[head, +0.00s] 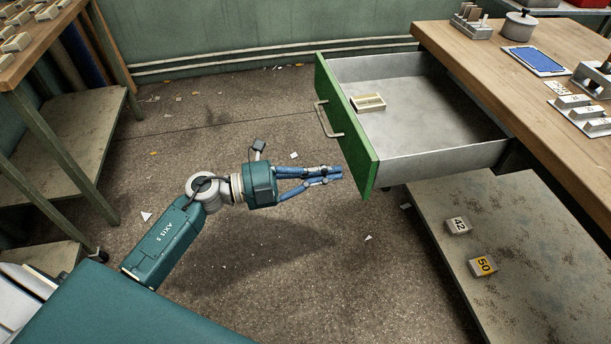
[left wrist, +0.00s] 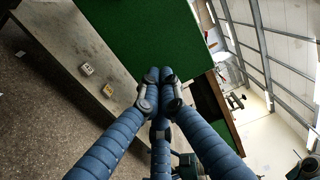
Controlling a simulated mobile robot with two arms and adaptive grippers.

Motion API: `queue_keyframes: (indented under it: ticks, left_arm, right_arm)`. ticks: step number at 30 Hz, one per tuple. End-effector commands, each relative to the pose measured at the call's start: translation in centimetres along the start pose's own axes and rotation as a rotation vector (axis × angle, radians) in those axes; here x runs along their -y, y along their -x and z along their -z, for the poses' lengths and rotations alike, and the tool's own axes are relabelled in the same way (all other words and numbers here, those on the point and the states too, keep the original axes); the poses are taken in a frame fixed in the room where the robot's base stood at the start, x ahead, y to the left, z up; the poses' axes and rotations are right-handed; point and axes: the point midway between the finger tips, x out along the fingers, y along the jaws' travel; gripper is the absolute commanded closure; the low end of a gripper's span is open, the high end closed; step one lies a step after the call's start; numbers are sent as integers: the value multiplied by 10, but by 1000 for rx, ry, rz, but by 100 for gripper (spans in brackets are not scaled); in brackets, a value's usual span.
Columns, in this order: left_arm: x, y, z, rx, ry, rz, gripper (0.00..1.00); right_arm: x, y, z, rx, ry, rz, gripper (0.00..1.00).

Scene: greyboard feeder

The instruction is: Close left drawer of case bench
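The drawer (head: 430,125) of the case bench (head: 540,90) is pulled far out. Its front is a green panel (head: 343,130) with a pale bar handle (head: 325,118). A small cream box (head: 369,103) lies inside near the front. My left gripper (head: 339,173) has its blue fingers drawn together, with nothing between them. The fingertips point at the lower near part of the green front, below the handle. In the left wrist view the green front (left wrist: 130,30) is just beyond the fingertips (left wrist: 160,76); I cannot tell whether they touch. My right gripper is not in view.
The bench's lower shelf (head: 460,275) holds blocks marked 42 (head: 458,226) and 50 (head: 482,266). The benchtop carries a pot (head: 519,27), a blue tray (head: 540,60) and metal blocks. Another table (head: 45,50) stands at left. The floor between is open, with scraps.

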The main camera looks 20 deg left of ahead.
Motion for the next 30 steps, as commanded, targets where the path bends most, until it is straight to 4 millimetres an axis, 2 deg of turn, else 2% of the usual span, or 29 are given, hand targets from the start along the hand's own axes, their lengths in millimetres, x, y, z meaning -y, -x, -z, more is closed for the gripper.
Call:
queue_keyframes:
  ticks: [3, 9, 27, 30]
  left_arm:
    - [1, -19, 0, 0, 0, 3, 100]
    - [0, -35, 0, 1, 0, 1, 100]
    - [0, -42, 0, 1, 1, 0, 100]
    - [1, -48, 0, 0, 1, 0, 100]
  right_arm:
    - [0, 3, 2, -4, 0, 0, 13]
    - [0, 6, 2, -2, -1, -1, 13]
    - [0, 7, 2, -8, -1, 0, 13]
    - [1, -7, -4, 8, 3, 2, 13]
